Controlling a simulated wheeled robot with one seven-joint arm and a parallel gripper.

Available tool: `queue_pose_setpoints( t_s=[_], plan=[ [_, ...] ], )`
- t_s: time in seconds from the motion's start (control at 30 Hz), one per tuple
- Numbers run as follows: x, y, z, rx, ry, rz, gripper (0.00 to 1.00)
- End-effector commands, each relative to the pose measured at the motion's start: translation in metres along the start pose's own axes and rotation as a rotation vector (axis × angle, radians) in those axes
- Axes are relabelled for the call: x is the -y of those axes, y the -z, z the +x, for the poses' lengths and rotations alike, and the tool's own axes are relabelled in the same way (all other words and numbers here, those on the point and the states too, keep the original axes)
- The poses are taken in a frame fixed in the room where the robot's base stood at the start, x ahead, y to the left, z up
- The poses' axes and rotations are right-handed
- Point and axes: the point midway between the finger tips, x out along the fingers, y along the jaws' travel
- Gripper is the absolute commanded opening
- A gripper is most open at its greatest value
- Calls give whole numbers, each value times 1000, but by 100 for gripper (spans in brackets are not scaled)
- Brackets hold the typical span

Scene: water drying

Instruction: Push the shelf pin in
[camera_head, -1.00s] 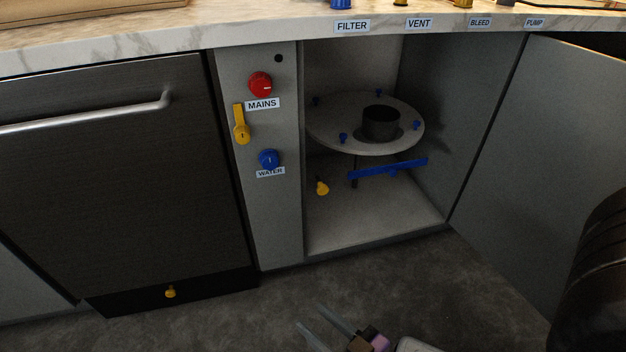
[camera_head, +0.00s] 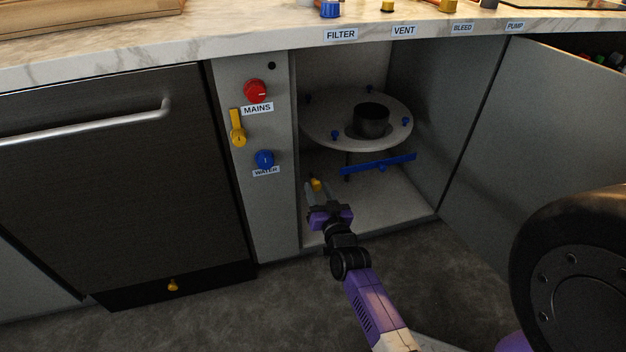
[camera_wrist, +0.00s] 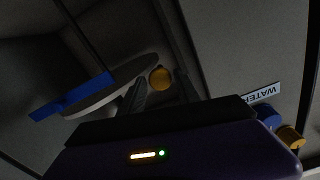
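A small yellow knob-headed piece (camera_head: 316,185), which looks like the shelf pin, is low inside the open cabinet, below the round shelf (camera_head: 345,136). It shows as a round yellow head in the wrist view (camera_wrist: 160,78). How far it is pushed in cannot be told. My gripper (camera_head: 319,190) reaches into the cabinet just in front of the yellow piece, its fingers apart and nothing visibly held. Its fingers partly cover the piece in the head view. Contact cannot be told. The wrist view shows one finger (camera_wrist: 135,96) clearly.
A blue bar (camera_head: 380,166) hangs below the round shelf. The left cabinet panel carries a red knob (camera_head: 255,91), a yellow lever (camera_head: 237,130) and a blue knob (camera_head: 264,159). The open door (camera_head: 545,160) stands at the right. Another yellow knob (camera_head: 172,285) is low on the dishwasher.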

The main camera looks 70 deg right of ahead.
Motion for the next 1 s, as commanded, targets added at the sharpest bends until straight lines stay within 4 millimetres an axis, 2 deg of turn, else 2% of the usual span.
queue_pose_setpoints(
  t_s=[0.1,0.3,0.7,0.77,0.9,1.0],
  plan=[
    [-1,-1,21,-2,-1,2,39],
    [0,0,44,0,0,1,39],
    [0,0,51,1,1,1,39],
    [0,0,51,1,1,1,29],
    [0,0,51,1,1,1,2],
    [0,0,51,1,1,1,0]
  ],
)
